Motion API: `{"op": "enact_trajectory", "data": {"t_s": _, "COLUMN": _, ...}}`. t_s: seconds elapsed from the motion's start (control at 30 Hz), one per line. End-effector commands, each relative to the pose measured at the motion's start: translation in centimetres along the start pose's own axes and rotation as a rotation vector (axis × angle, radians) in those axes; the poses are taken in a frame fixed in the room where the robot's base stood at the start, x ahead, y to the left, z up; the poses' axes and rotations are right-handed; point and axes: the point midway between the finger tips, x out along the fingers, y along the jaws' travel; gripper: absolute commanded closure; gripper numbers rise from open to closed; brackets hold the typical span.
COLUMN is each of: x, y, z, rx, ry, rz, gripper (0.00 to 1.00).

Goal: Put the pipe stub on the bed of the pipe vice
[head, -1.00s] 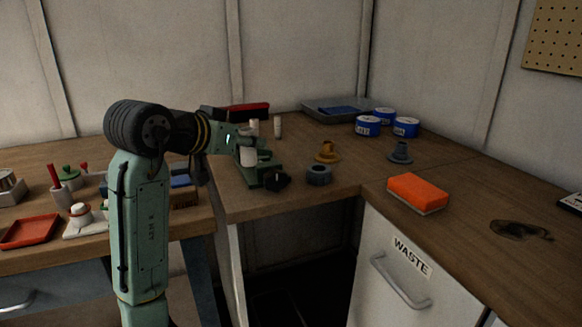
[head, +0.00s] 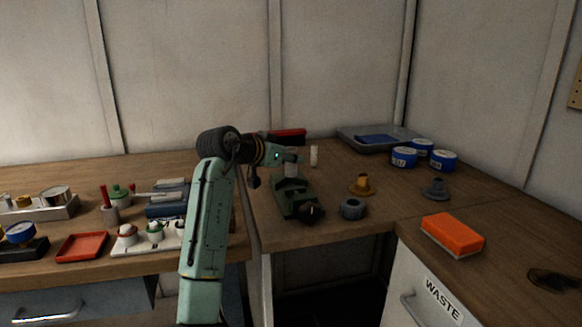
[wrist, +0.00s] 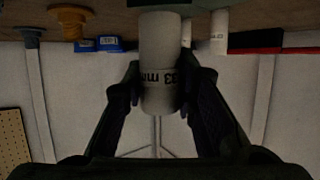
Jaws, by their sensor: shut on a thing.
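My gripper (head: 293,159) is shut on a white pipe stub (wrist: 160,50). The stub is upright, and its printed "33 mm" mark shows between the fingers in the wrist view. In the head view the held stub (head: 291,170) is over the far part of the green pipe vice (head: 297,198). The vice stands on the bench with its dark knob toward the front. A dark green strip of it shows at the wrist view's top edge, by the stub's lower end. I cannot tell whether stub and vice touch.
Another white stub (head: 314,156) stands behind the vice. A grey ring (head: 352,208), a yellow flange (head: 361,185) and a blue-grey flange (head: 435,189) stand to the right. An orange sponge (head: 452,235) lies on the right bench. Blue tins (head: 404,157) stand farther back.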

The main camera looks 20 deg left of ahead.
Motion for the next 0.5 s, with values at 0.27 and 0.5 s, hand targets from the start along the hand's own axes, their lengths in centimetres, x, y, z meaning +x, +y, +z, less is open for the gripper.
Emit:
{"op": "enact_trajectory", "data": {"t_s": 0.27, "x": 1.4, "y": -0.1, "z": 3.1, "rx": 0.000, "ry": 0.000, "rz": -0.001, "gripper": 0.93}}
{"op": "enact_trajectory", "data": {"t_s": 0.5, "x": 1.5, "y": 0.0, "z": 3.2, "rx": 0.001, "ry": 0.000, "rz": 0.000, "gripper": 0.93}}
